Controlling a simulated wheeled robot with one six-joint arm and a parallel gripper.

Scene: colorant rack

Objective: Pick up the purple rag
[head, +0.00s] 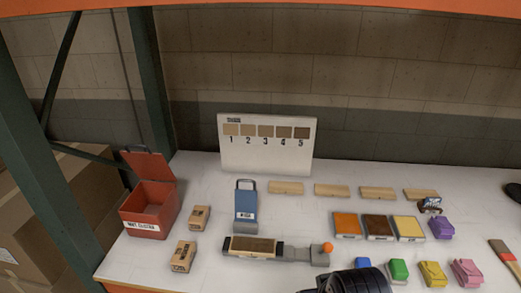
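The purple rag (440,228) is a small folded bundle lying on the white tabletop, toward the right in the head view. It sits just right of the yellow-topped tray and above the row of other coloured rags. A dark, rounded part of my arm's end (348,283) shows at the bottom edge, below and left of the purple rag and well apart from it. Its fingers cannot be made out, so whether my gripper is open or shut is hidden.
Blue (363,262), green (398,269), yellow (433,273) and pink (467,271) rags line the front. Orange (347,225), brown (378,227) and yellow (409,228) trays stand left of the purple rag. A dark-handled item (430,205) is close behind it. A brush (504,256) lies right.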

